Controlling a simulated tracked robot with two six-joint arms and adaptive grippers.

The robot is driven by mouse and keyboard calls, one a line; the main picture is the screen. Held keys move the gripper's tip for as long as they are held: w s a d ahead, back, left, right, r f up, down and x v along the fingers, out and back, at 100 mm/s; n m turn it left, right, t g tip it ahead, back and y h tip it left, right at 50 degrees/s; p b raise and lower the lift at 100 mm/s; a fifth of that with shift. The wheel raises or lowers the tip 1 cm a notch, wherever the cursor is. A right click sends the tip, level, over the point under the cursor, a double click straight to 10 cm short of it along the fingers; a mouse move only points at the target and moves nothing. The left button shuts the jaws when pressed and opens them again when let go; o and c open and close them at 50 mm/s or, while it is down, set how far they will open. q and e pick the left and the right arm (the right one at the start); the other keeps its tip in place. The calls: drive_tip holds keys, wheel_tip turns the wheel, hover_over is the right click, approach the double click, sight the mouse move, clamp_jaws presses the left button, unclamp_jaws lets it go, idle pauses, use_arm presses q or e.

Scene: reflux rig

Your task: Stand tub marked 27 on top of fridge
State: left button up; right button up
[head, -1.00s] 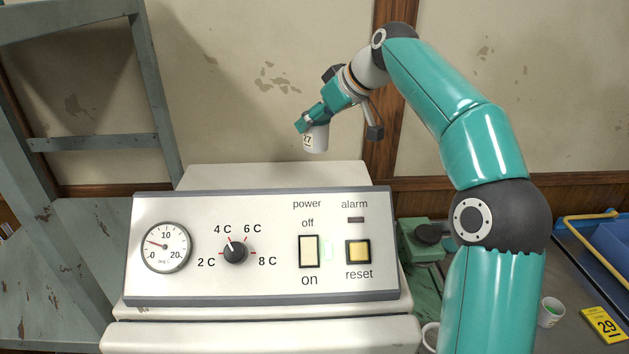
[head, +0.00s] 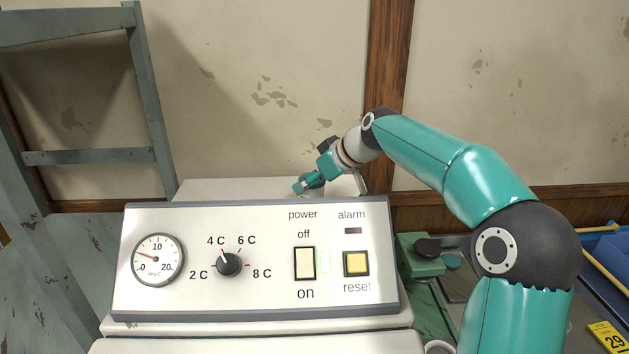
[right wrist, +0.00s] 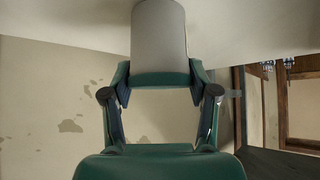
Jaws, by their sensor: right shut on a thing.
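The fridge (head: 250,189) stands in front of me, its pale top behind a raised control panel. My right gripper (head: 303,187) is low over the right part of that top, just behind the panel. In the right wrist view the gripper (right wrist: 155,82) is shut on the pale tub marked 27 (right wrist: 158,35). The tub's far end reaches the white fridge top (right wrist: 235,30), which fills the upper picture; I cannot tell whether they touch. In the head view the panel hides the tub. My left gripper is not in view.
The control panel (head: 205,300) rises along the fridge's front edge. A grey-green frame (head: 150,110) stands at the left. The fridge top left of my gripper looks clear.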

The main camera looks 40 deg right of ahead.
drive_tip(key=o, duration=1.3)
drive_tip(key=shift+r, duration=0.1)
drive_tip(key=b+v, duration=0.1)
drive_tip(key=v, duration=1.1)
